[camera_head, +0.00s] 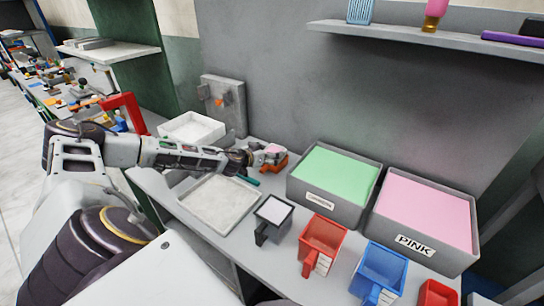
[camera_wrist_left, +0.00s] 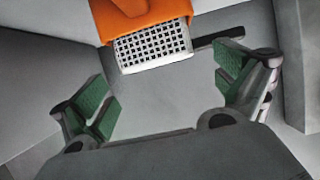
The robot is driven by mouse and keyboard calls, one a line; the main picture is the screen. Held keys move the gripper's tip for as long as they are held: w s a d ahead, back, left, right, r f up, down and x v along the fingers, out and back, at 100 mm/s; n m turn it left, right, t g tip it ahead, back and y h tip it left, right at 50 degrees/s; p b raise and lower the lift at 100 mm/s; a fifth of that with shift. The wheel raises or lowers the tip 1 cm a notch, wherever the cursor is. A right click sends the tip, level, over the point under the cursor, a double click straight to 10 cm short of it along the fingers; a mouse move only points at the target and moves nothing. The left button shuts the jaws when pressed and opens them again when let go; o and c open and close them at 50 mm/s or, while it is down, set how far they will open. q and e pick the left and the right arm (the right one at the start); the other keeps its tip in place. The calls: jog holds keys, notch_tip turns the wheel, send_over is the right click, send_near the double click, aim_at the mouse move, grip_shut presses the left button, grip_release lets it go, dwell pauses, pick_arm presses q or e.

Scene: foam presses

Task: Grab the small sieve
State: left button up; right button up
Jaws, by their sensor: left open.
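In the left wrist view, the small sieve (camera_wrist_left: 152,46) shows as a white grid at the mouth of an orange body (camera_wrist_left: 140,18), at the top of the picture. A dark bar (camera_wrist_left: 218,38) sticks out to its right. My left gripper (camera_wrist_left: 164,88) is open, with green finger pads wide apart and nothing between them. The sieve is just beyond the fingertips and apart from them. My right gripper is out of view.
A green-filled bin (camera_head: 334,203) and a pink-filled bin (camera_head: 424,258) stand right of the gripper. White trays (camera_head: 212,228) lie to its left. A grey cup (camera_head: 272,218), red scoop (camera_head: 323,240) and blue scoop (camera_head: 381,271) line the front. A shelf (camera_head: 420,37) hangs above.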

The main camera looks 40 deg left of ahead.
pick_arm(q)
jog(key=shift+w+f, duration=0.15)
jog(key=shift+w, duration=0.35)
jog(key=shift+w+f+p, duration=0.15)
jog(key=shift+w+p, duration=0.15)
jog(key=shift+w+a+f, duration=0.1)
jog(key=shift+w+f, duration=0.2)
jog(key=shift+w, duration=0.4)
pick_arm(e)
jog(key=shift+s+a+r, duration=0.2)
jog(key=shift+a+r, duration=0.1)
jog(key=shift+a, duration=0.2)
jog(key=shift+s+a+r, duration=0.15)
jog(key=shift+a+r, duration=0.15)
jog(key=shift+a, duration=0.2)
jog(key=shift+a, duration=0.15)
pick_arm(q)
jog(key=c, duration=1.1)
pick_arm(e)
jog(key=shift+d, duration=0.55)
